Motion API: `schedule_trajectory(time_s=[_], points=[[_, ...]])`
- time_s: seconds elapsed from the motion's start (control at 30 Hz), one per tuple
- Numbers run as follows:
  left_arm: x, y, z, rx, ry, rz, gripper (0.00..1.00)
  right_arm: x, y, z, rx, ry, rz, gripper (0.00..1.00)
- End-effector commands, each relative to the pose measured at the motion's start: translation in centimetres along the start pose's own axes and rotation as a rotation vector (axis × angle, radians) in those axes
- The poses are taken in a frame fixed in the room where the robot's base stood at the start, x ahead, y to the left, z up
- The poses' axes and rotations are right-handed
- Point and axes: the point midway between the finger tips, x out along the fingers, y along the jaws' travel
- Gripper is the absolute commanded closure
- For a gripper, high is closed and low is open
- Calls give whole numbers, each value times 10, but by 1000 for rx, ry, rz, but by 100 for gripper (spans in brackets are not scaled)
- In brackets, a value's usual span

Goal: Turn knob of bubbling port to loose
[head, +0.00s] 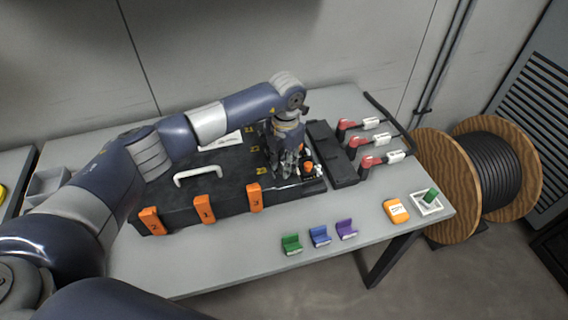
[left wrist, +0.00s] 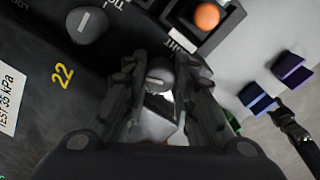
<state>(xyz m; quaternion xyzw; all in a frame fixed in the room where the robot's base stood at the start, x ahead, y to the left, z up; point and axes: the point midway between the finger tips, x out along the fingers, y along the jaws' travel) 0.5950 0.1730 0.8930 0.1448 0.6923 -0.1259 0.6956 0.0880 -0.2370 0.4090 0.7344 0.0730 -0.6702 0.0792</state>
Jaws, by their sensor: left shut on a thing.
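My left gripper (head: 287,175) reaches down over the right front part of the black closure case (head: 225,180). In the left wrist view my left gripper (left wrist: 160,95) has its two fingers on either side of a dark round knob (left wrist: 160,77) with a short white mark, and it is shut on this knob. Printed lettering beside the knob is partly hidden, so I cannot read its full label. A second dark knob (left wrist: 87,24) with a white mark sits apart at the upper left. A dark jointed part, likely my right gripper (left wrist: 290,120), shows at the right edge.
An orange ball-like part (left wrist: 207,15) sits close beside the held knob. Orange latches (head: 204,208) line the case front. Green, blue and purple holders (head: 320,236) stand near the table's front edge. The front table strip is mostly clear.

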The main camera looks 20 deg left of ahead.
Motion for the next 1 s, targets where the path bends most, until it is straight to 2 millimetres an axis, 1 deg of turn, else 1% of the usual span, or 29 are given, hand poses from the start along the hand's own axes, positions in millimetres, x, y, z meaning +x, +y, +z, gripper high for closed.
schedule_trajectory(time_s=[0.2, 0.63, 0.67, 0.7, 0.73, 1.0], points=[[0, 0, 0, -49, 0, 0, 99, 2, -1, 1, 0, -1, -1, 59], [-1, 0, 0, -57, 0, 0, 99, 2, -5, 0, 2, 0, -5, 59], [-1, 0, 0, -57, 0, 0, 68, 2, -4, 0, 2, 0, -5, 59], [-1, 0, 0, -57, 0, 0, 59, 2, -4, 0, 2, 0, -5, 59], [-1, 0, 0, -57, 0, 0, 54, 2, -4, 0, 2, 0, -5, 59], [0, 1, 0, -57, 2, 1, 54, 2, -4, 0, 2, 0, -5, 59]])
